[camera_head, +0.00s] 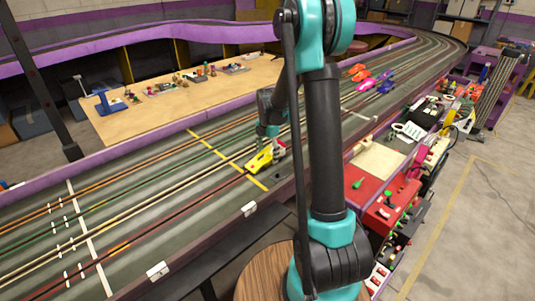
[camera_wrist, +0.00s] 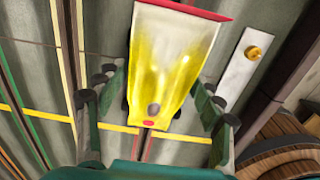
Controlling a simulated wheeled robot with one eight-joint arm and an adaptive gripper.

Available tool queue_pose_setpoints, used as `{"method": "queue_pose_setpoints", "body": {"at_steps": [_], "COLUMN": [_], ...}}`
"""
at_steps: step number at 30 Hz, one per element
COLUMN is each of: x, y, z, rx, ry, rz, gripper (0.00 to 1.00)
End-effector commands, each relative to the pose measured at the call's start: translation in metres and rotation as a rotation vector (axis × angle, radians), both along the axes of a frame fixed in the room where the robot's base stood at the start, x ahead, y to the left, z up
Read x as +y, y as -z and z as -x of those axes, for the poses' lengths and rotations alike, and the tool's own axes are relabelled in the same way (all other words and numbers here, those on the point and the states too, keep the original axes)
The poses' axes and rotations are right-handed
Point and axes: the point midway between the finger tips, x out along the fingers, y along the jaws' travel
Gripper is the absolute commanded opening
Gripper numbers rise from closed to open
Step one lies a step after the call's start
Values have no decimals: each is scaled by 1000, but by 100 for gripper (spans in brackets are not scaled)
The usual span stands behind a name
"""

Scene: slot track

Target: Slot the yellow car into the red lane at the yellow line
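The yellow car (camera_head: 260,160) is on or just above the track at the yellow line (camera_head: 228,158), its nose end at the line. In the wrist view the yellow car (camera_wrist: 168,70) has a white and red rear end at the top. The red lane (camera_wrist: 142,148) runs out from under its nose, roughly in line with it. I cannot tell whether its guide is in the slot. My gripper (camera_head: 270,142) is over the car. In the wrist view its fingers stand on both sides of the car, with a visible gap on each side, so it looks open.
Pink, blue and orange cars (camera_head: 369,84) are farther up the track. A purple-edged wall (camera_head: 80,161) bounds the track. A wooden table (camera_head: 180,100) with small parts lies beyond it. A round wooden stool (camera_head: 268,272) and red cabinet (camera_head: 366,190) stand on the near side.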

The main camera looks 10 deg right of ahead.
Motion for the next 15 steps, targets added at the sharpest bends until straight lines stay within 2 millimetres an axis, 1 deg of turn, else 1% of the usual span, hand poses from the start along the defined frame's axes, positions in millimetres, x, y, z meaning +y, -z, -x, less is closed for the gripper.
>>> {"method": "queue_pose_setpoints", "body": {"at_steps": [1,2,3,11,15], "x": [0,0,0,0,0], "y": [0,0,0,0,-8], "z": [0,0,0,0,0], "rx": [0,0,0,0,0], "ry": [0,0,0,0,0], "rz": [0,0,0,0,0], "gripper": [78,81,82,82,82]}}
